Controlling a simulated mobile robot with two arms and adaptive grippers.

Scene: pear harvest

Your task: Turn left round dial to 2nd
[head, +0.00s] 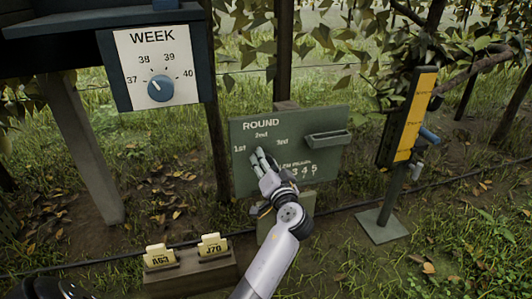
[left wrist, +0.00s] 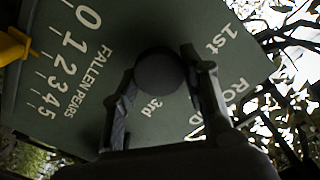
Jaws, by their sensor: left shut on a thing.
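The green board (head: 335,150) reads ROUND with 1st, 2nd and 3rd above a dial. The dark round dial (left wrist: 160,72) shows between the fingers in the left wrist view; in the head view the gripper hides it. My left gripper (head: 258,157) is shut on the dial, with one finger on each side. Its fingers also show in the left wrist view (left wrist: 160,65). I cannot see a pointer on the dial, so its setting cannot be told. My right gripper is not in view.
A WEEK panel (head: 128,76) with a blue knob (head: 160,88) hangs at the upper left. A small ledge (head: 328,139) sticks out of the green board. A yellow scale (head: 408,112) stands on a post at the right. Tags A63 (head: 159,257) and J70 (head: 213,245) stand below.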

